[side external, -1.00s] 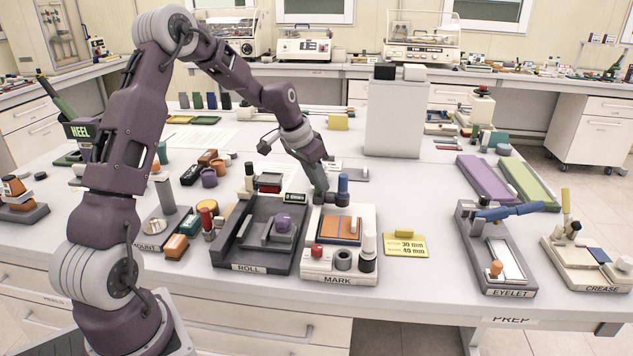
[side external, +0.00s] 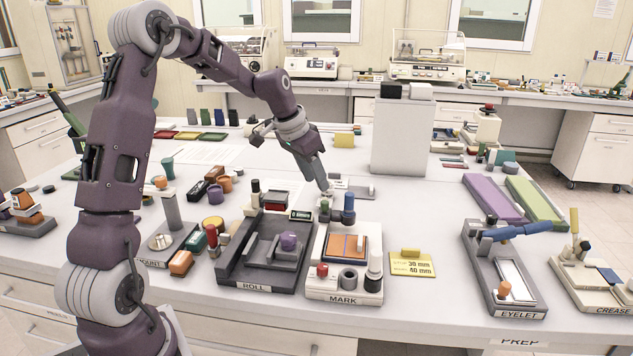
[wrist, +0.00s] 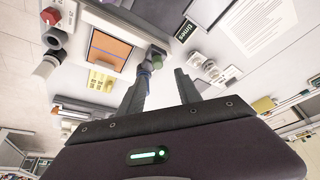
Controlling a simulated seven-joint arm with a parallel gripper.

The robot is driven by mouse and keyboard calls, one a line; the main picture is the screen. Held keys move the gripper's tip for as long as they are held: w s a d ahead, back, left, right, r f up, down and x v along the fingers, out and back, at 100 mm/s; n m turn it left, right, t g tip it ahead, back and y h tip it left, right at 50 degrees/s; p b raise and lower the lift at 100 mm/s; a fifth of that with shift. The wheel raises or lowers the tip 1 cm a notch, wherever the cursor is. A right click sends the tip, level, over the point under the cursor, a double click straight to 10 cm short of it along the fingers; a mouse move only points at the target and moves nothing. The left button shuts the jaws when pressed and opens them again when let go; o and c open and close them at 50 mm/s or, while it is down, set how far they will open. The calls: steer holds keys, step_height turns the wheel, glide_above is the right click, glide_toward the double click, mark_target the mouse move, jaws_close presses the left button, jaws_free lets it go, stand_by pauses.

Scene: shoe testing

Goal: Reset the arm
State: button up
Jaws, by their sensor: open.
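My gripper (side external: 325,187) hangs above the back of the MARK station (side external: 344,298), near its dark green and blue upright pegs. In the wrist view its two grey fingers (wrist: 160,85) stand apart with nothing between them. The blue peg (side external: 348,208) stands upright at the back of the MARK station, just right of the fingers in the side view. The green peg (side external: 324,209) stands beside it. The station's orange pad (side external: 346,246) also shows in the wrist view (wrist: 109,50).
The dark ROLL tray (side external: 228,272) with a purple knob stands left of MARK. A yellow card (side external: 411,265) lies to its right. The EYELET station (side external: 515,305) stands farther right. A tall grey box (side external: 402,140) stands behind.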

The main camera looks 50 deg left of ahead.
steer(key=s+d+r+y, duration=0.1)
steer(key=s+d+r, duration=0.3)
steer(key=s+d, duration=0.25)
steer(key=s+d+r, duration=0.5)
steer(key=s+d, duration=0.1)
steer(key=d, duration=0.2)
steer(key=s+d, duration=0.3)
steer(key=s, duration=0.5)
steer(key=s+d+f+t+h, duration=0.1)
steer(key=s+d, duration=0.2)
steer(key=s, duration=0.6)
steer(key=shift+s+d+f, duration=0.15)
steer(key=shift+s+f, duration=0.1)
steer(key=shift+f, duration=0.05)
steer(key=shift+o, duration=0.3)
